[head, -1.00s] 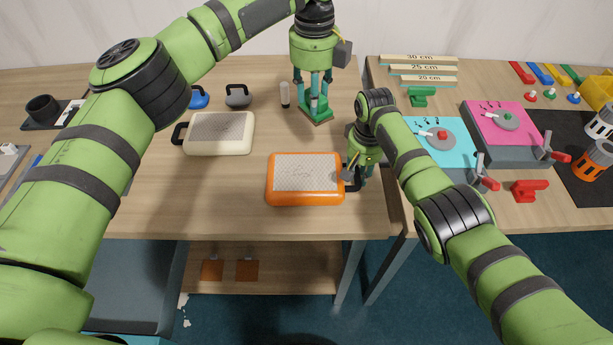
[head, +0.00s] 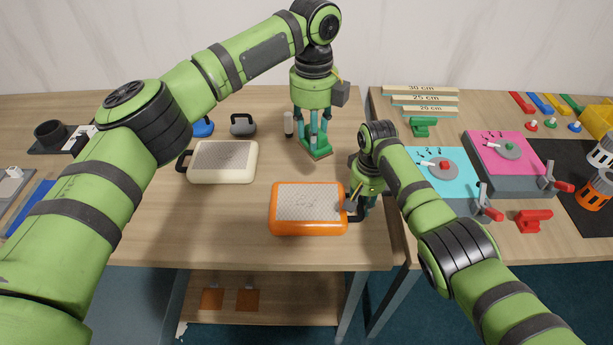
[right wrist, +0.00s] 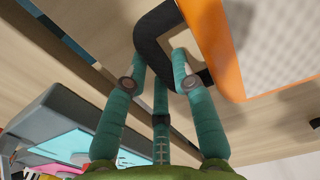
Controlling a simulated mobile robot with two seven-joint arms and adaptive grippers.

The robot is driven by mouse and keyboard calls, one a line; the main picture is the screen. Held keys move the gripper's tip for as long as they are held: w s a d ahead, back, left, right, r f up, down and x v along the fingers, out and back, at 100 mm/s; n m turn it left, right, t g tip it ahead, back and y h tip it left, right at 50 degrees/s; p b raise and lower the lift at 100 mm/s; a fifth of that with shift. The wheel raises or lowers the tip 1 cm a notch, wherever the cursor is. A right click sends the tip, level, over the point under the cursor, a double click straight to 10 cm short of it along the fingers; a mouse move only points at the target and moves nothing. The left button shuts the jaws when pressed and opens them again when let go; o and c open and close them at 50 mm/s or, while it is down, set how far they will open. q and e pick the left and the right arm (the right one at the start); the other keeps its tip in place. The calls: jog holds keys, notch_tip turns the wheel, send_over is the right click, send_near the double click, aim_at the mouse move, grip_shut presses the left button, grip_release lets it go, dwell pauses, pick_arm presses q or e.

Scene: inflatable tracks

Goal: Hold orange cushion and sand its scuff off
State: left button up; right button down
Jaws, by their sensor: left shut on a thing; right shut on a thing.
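The orange cushion (head: 272,222) lies on the wooden table, with a pale grey textured top and a black handle on its right side. A faint scribble-like mark, apparently the scuff (head: 306,202), shows on its top. My right gripper (head: 358,204) is shut on the black handle (right wrist: 150,35), which the right wrist view shows with the orange edge beside it. My left gripper (head: 314,140) points down, shut on a small green block with a brownish lower edge, apparently a sanding block (head: 317,154). The block is behind the cushion, apart from it, at or near the tabletop.
A cream cushion (head: 190,175) with a black handle lies to the left. Blue and grey handled tools (head: 242,124) and a small white cylinder (head: 289,124) stand behind. The right table holds a cyan box (head: 455,188) and a pink box (head: 500,165). Bare table lies between the cushions.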

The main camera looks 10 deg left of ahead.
jog(key=shift+a, duration=0.15)
pick_arm(q)
jog(key=shift+s+a+f, duration=0.55)
jog(key=shift+a+f, duration=0.6)
jog(key=shift+f, duration=1.35)
jog(key=shift+s+a+f, duration=0.5)
jog(key=shift+a+f, duration=0.7)
jog(key=shift+f, duration=1.25)
jog(key=shift+s+a+f, duration=0.55)
jog(key=shift+a+f, duration=0.6)
jog(key=shift+f, duration=1.35)
jog(key=shift+w+d+f, duration=0.1)
jog(key=shift+d+f, duration=0.25)
jog(key=shift+d, duration=0.3)
jog(key=shift+w+d, duration=0.2)
jog(key=shift+d, duration=1.3)
jog(key=shift+w+d, duration=0.2)
jog(key=shift+d, duration=1.25)
jog(key=shift+w+d+r, duration=0.1)
jog(key=shift+a, duration=0.6)
jog(key=shift+s+a, duration=0.2)
jog(key=shift+a, duration=0.8)
jog(key=shift+s+a, duration=0.2)
jog(key=shift+a, duration=0.85)
jog(key=shift+s+a, duration=0.2)
jog(key=shift+a, duration=0.8)
notch_tip(320, 180, up, 8)
